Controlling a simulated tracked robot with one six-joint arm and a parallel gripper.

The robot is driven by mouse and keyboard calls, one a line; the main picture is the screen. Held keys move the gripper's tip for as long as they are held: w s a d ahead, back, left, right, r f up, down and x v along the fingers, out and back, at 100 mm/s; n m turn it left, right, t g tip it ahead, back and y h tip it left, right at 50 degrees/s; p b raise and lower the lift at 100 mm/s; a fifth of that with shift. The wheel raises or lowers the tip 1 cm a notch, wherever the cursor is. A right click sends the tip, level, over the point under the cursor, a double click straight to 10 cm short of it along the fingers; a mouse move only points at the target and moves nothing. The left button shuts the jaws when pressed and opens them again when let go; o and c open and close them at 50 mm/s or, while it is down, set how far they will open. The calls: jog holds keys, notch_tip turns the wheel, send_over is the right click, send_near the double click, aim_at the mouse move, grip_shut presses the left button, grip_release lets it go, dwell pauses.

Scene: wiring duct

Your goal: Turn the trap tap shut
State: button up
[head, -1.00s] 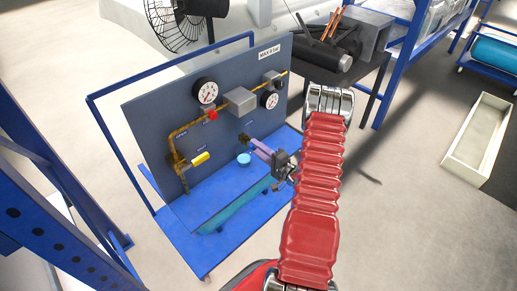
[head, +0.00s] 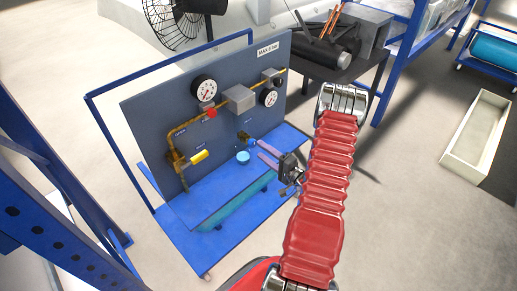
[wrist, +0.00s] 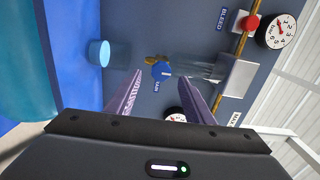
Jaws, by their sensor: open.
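In the head view the tap (head: 243,137) sits low on the grey panel, above a light blue cup (head: 243,157). My gripper (head: 261,149) is open and empty, to the right of the tap and apart from it. In the wrist view the two purple fingers of my gripper (wrist: 160,78) point at the panel, with the tap between and beyond their tips. I cannot tell the handle's exact angle.
The panel (head: 150,125) carries brass pipe, a yellow-handled valve (head: 199,156), a red knob (head: 212,113) and gauges (head: 204,90). The cup also shows in the wrist view (wrist: 99,53). A blue base (head: 190,215) extends in front. A dark bench (head: 365,62) stands behind right.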

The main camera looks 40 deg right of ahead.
jog(key=s, duration=0.9)
jog(key=shift+s, duration=0.25)
dwell(0.4)
